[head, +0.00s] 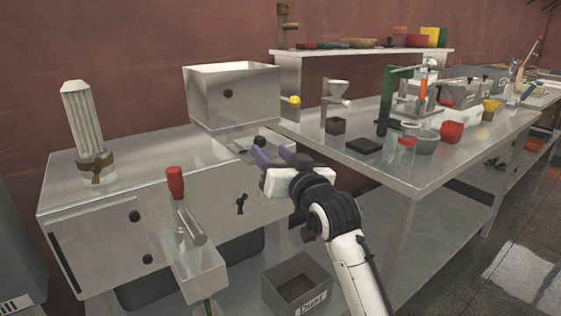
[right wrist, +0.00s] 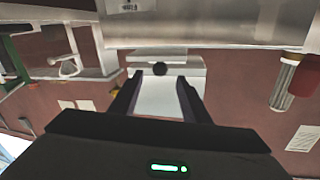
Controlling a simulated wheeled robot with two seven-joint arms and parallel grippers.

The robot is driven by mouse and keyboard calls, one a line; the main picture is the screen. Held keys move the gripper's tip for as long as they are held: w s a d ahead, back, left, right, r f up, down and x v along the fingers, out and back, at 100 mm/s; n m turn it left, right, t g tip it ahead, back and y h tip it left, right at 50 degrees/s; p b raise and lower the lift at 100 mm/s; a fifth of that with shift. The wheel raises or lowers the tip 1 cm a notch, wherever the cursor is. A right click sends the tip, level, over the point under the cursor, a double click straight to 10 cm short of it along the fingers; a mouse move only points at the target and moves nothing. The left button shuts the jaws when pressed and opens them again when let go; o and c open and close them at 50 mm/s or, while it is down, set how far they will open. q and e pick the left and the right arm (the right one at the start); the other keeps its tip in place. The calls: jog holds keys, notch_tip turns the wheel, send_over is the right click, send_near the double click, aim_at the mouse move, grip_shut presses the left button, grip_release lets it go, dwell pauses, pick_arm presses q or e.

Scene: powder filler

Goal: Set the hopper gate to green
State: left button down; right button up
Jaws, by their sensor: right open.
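The metal hopper (head: 232,98) stands on top of the steel filler machine (head: 110,195). A black knob (head: 260,141) shows at the hopper's base, by a flat plate; I take these as the gate. In the right wrist view the knob (right wrist: 159,68) lies ahead, in line with the gap between the fingers, with a pale plate (right wrist: 160,95) behind it. My right gripper (head: 272,153) is open and empty, its dark fingers close to the knob. I cannot tell whether they touch it. No green mark shows on the gate. My left gripper is not in view.
A red-handled lever (head: 175,183) stands at the machine's front. A ribbed pale cylinder (head: 83,122) stands on its left top. A grey bin (head: 297,284) sits below. The right table (head: 395,172) holds cups, a stand and a black pad.

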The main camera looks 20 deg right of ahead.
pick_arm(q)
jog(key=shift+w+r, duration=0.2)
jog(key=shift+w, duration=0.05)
pick_arm(e)
jog(key=s, duration=0.5)
jog(key=shift+s+d, duration=0.1)
jog(key=shift+d, duration=0.25)
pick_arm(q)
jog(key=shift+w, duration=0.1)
